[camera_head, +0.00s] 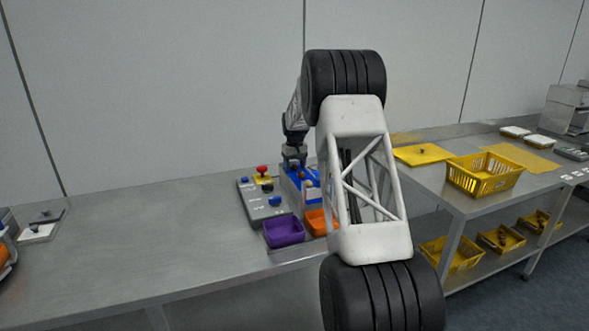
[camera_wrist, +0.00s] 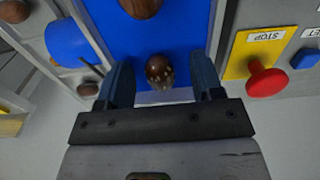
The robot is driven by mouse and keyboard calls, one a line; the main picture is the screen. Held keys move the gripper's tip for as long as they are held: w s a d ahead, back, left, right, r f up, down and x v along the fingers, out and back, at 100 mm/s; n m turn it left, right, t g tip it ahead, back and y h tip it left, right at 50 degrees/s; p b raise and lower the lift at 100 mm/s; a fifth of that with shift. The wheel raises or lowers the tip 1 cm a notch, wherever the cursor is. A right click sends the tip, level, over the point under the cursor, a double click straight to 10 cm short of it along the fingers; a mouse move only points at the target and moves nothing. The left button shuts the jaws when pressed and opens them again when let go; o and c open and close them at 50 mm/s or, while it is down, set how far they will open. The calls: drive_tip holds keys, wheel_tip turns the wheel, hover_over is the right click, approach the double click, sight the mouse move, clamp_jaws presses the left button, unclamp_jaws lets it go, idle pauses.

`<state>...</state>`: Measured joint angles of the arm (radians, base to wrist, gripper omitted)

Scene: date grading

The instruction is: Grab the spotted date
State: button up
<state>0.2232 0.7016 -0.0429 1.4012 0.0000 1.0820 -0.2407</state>
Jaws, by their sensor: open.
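The spotted date (camera_wrist: 159,71), dark brown with pale specks toward its lower end, lies on a blue surface (camera_wrist: 180,25) in the wrist view. My gripper (camera_wrist: 161,66) is open, with one finger on each side of the date and a gap showing on both sides. In the head view my gripper (camera_head: 294,155) points down over the blue surface (camera_head: 291,186) at the back of the bench. The spotted date cannot be told apart there.
A plain brown date (camera_wrist: 140,7) lies just beyond on the blue surface. A red stop knob (camera_wrist: 267,82) stands close right of my gripper; a blue cylinder (camera_wrist: 70,42) is at left. Purple (camera_head: 284,232) and orange (camera_head: 318,222) bins stand in front.

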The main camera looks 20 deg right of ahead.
sight(295, 165)
drive_tip(key=shift+c, duration=0.4)
drive_tip(key=c, duration=0.7)
drive_tip(key=shift+r, duration=0.1)
drive_tip(key=shift+r, duration=1.7)
drive_tip(key=s+a, duration=0.1)
drive_tip(key=s, duration=0.4)
drive_tip(key=s+a+r, duration=0.1)
drive_tip(key=s, duration=0.4)
drive_tip(key=s+a, duration=0.1)
drive_tip(key=s, duration=0.4)
drive_tip(key=shift+s+a+r, duration=0.25)
